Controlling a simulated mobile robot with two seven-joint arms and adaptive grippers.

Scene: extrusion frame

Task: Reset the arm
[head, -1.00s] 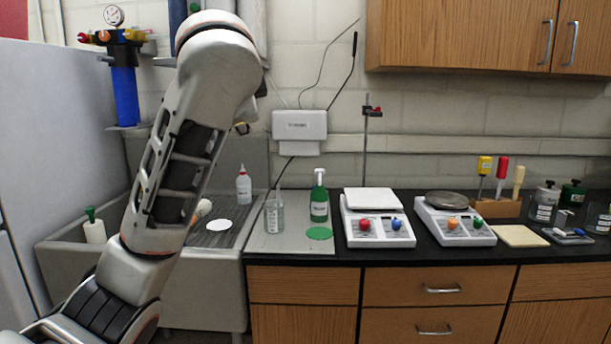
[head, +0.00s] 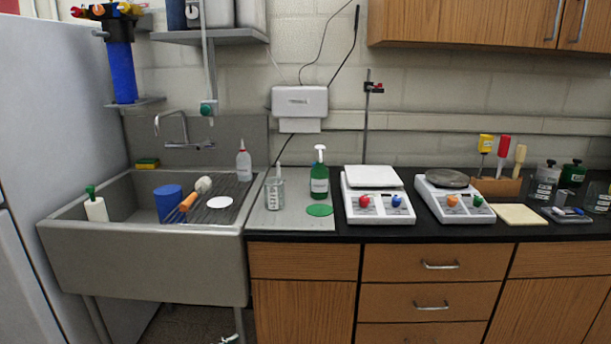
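The task names my arm, and no part of either arm shows in the head view now. Neither gripper is in view, so I cannot see whether they are open, shut or holding anything.
A grey sink (head: 150,268) stands at the left, with a blue cylinder (head: 167,203) and an orange-handled brush (head: 189,200). On the black counter (head: 430,230) are a beaker (head: 274,193), a green bottle (head: 319,180) and two hotplate-like devices (head: 378,207) (head: 455,207). Drawers (head: 430,265) are below.

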